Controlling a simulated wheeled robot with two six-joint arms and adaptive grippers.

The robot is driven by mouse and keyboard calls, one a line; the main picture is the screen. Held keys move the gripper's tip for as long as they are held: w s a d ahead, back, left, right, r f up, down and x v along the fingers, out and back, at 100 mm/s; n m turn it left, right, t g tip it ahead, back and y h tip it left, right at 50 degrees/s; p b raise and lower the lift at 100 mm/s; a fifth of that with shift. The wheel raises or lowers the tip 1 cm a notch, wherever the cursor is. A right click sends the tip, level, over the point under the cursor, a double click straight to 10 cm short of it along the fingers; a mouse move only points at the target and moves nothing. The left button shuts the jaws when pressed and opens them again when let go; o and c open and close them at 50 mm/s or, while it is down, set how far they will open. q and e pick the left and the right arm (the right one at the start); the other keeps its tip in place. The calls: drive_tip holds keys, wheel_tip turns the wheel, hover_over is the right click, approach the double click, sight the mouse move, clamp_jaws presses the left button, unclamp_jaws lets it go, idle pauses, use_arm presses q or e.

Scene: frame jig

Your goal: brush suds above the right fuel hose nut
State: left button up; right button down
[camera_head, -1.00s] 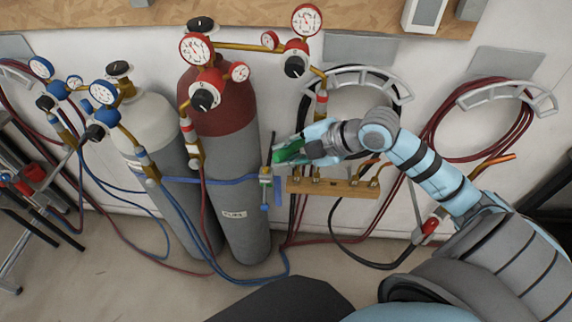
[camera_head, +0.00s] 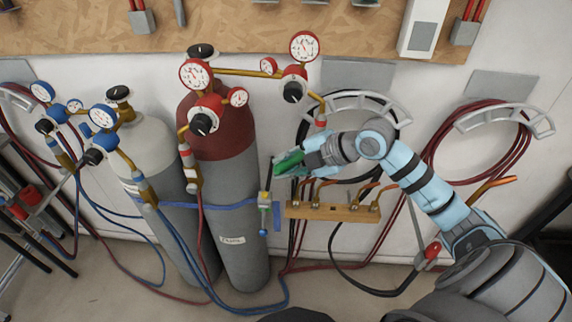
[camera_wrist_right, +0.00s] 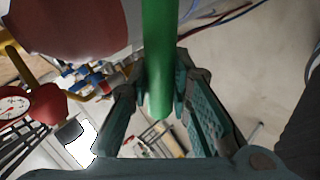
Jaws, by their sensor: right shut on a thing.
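My right gripper (camera_head: 290,163) is shut on a green handle (camera_head: 287,161), in front of the wall just right of the red-topped cylinder (camera_head: 225,130). The handle also shows in the right wrist view (camera_wrist_right: 158,60), upright between the fingers (camera_wrist_right: 160,105). I cannot make out bristles or suds. The right red-banded fuel outlet (camera_head: 320,111) hangs from the right red regulator (camera_head: 294,85), above and right of my gripper and apart from it. My right wrist and hand hide what lies below that outlet, so I cannot clearly see the nut. My left gripper is not in view.
A wooden rail with brass fittings (camera_head: 333,211) lies below my gripper. Coiled hoses hang on a grey hanger (camera_head: 362,99) behind my arm. A grey cylinder (camera_head: 150,150) stands left.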

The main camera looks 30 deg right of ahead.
drive_tip(key=shift+w+d, duration=0.55)
drive_tip(key=shift+w, duration=0.15)
drive_tip(key=shift+s+d+f+b, duration=0.1)
drive_tip(key=shift+s+d+b, duration=0.25)
drive_tip(key=shift+s+d, duration=0.15)
drive_tip(key=shift+w+a+r, duration=0.1)
drive_tip(key=shift+a+r, duration=0.1)
drive_tip(key=shift+a, duration=0.15)
drive_tip(key=shift+w+a+f, duration=0.1)
drive_tip(key=shift+w+a, duration=0.2)
drive_tip(key=shift+a, duration=0.05)
drive_tip(key=shift+s, duration=0.1)
